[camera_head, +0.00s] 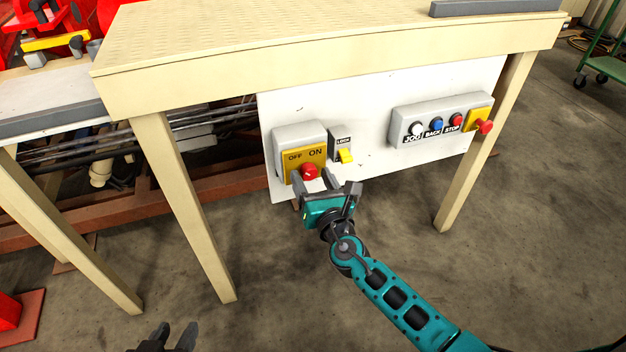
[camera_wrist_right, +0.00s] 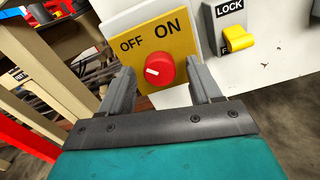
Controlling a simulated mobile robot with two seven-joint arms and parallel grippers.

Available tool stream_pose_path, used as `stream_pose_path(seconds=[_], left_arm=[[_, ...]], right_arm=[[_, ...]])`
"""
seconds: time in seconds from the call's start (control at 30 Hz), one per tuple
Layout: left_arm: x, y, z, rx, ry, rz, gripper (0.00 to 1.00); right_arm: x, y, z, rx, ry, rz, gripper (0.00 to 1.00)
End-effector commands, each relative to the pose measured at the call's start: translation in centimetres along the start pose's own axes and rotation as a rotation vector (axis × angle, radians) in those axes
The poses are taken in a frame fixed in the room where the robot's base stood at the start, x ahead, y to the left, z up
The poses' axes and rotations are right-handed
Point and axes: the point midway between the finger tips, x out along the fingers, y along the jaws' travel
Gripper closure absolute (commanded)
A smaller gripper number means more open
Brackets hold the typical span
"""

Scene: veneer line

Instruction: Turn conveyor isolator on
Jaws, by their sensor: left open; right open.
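The conveyor isolator is a grey box (camera_head: 292,134) with a yellow OFF/ON plate (camera_head: 294,161) and a red knob (camera_head: 309,172), fixed to a white panel under the table. In the right wrist view the red knob (camera_wrist_right: 160,70) has a white mark that points toward OFF. My right gripper (camera_head: 327,186) is open just in front of the knob, its two fingers on either side of it in the right wrist view (camera_wrist_right: 163,88). I cannot tell whether they touch it. My left gripper (camera_head: 172,338) is open and empty low at the bottom left, far from the panel.
A yellow LOCK switch (camera_head: 345,156) sits just right of the isolator. A control box (camera_head: 440,118) with JOG, BACK and STOP buttons and a red mushroom button (camera_head: 485,127) is further right. Table legs (camera_head: 185,205) stand left of the panel. The floor in front is clear.

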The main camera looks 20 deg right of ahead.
Motion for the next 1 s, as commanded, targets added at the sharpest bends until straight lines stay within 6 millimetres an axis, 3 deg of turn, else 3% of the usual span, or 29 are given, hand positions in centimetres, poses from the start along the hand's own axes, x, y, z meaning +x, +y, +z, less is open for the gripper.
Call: stream_pose_path(seconds=[0.07, 0.67, 1.0], left_arm=[[-0.02, -0.08, 0.05, 0.003, -0.001, 0.000, 0.57], [-0.03, -0.18, 0.07, 0.008, -0.002, -0.001, 0.57], [0.28, -0.11, 0.37, 0.003, 0.001, -0.001, 0.57]], right_arm=[[-0.02, 0.01, 0.00, 0.000, 0.000, 0.000, 0.37], [-0.06, 0.01, -0.02, 0.000, 0.000, 0.000, 0.93], [-0.07, -0.01, -0.15, 0.056, 0.000, 0.000, 0.93]])
